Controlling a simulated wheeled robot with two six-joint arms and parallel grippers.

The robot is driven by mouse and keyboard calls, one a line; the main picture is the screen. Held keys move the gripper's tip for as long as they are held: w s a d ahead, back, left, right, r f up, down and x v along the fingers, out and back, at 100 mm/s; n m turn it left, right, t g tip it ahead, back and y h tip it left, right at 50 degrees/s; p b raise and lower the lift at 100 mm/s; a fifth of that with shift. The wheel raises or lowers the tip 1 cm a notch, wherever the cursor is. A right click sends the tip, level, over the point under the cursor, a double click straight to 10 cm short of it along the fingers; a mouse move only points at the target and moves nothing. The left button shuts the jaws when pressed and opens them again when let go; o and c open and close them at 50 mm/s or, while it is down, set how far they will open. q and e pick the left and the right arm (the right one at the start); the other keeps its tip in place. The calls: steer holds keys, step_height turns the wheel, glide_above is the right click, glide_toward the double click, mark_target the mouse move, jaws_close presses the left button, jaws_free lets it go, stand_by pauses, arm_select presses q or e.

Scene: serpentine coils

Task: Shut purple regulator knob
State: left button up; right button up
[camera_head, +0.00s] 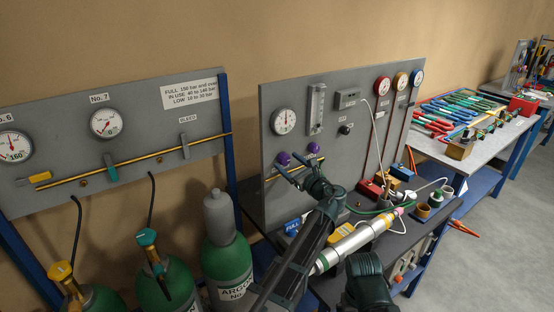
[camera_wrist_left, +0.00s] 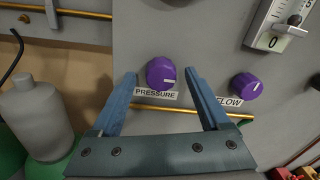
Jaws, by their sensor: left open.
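Two purple knobs are on the upright grey panel. The one labelled PRESSURE (camera_wrist_left: 161,73) has a pale pointer line and also shows in the head view (camera_head: 283,158). The other, labelled FLOW (camera_wrist_left: 246,86), is to its right and also shows in the head view (camera_head: 313,147). My left gripper (camera_head: 298,167) is open in front of the panel. In the wrist view its blue fingertips (camera_wrist_left: 160,76) appear on either side of the PRESSURE knob. I cannot tell how far they are from the panel. My right gripper is not seen.
A gauge (camera_head: 283,121) and a flow tube (camera_head: 317,108) are above the knobs. A brass pipe (camera_wrist_left: 200,111) runs below them. Green gas cylinders (camera_head: 227,259) stand to the left. A cluttered bench (camera_head: 493,150) is at right, with open floor beside it.

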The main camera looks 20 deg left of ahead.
arm_select(q)
steer(key=shift+w+a, duration=0.3)
steer(key=shift+w, duration=0.05)
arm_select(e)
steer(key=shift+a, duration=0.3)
arm_select(q)
jaws_close()
